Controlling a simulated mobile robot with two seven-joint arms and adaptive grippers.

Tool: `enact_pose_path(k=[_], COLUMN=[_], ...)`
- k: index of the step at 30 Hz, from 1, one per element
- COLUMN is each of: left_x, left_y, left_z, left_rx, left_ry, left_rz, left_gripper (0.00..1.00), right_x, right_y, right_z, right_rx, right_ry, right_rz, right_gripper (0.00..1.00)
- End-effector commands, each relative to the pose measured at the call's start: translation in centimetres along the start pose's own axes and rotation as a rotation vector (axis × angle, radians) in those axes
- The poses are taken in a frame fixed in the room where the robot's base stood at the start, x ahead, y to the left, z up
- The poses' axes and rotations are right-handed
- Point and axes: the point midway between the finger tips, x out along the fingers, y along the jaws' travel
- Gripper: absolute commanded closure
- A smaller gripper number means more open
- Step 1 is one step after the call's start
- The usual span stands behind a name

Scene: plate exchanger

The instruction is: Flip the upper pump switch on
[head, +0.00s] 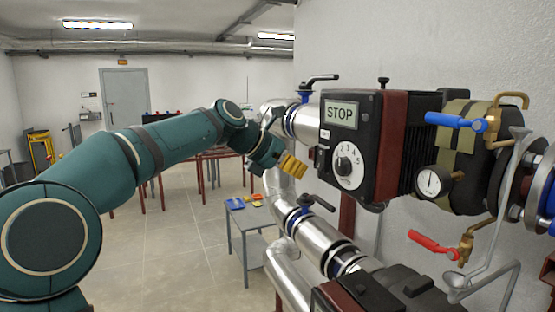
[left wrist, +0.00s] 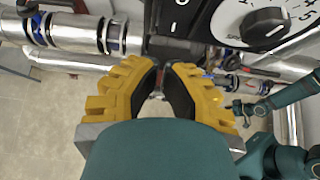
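The upper pump (head: 388,150) is a black and dark red box with a STOP label and a numbered dial (head: 348,166). Its small pale switch (head: 326,135) sits at the left of its front face, below the label; its setting is too small to tell. In the left wrist view the dial (left wrist: 265,24) is at the top right, with I and O marks nearby. My left gripper (head: 293,166) is just left of the pump, apart from it, its yellow fingers (left wrist: 160,70) drawn together and empty. In that view, a teal arm with a small dark end (left wrist: 246,108) seems to be my right one.
Silver pipes (head: 325,243) run below and behind the pump. A blue-handled valve (head: 455,121), a gauge (head: 433,182) and a red lever (head: 433,244) are at the right. A lower pump (head: 385,292) stands below. A small table (head: 250,217) is behind; the floor at left is open.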

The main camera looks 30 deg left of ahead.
Motion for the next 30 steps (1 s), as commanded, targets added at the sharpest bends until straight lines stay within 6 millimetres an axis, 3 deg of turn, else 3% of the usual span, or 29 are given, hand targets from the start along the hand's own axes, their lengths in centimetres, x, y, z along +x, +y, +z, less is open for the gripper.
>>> enact_pose_path(k=[9, 30], left_x=[2.6, 3.8], left_y=[0.0, -0.1], left_z=[1.7, 2.0], left_rx=[0.001, 0.002], left_ry=[-0.003, -0.095], left_rz=[0.001, -0.001], left_gripper=[1.0, 1.0], right_x=[-0.7, 0.3], right_y=[-0.2, 0.1], right_z=[-0.1, 0.0], right_rx=[0.0, 0.0], right_ry=[0.0, 0.001], right_rz=[-0.001, 0.001], right_gripper=[0.48, 0.48])
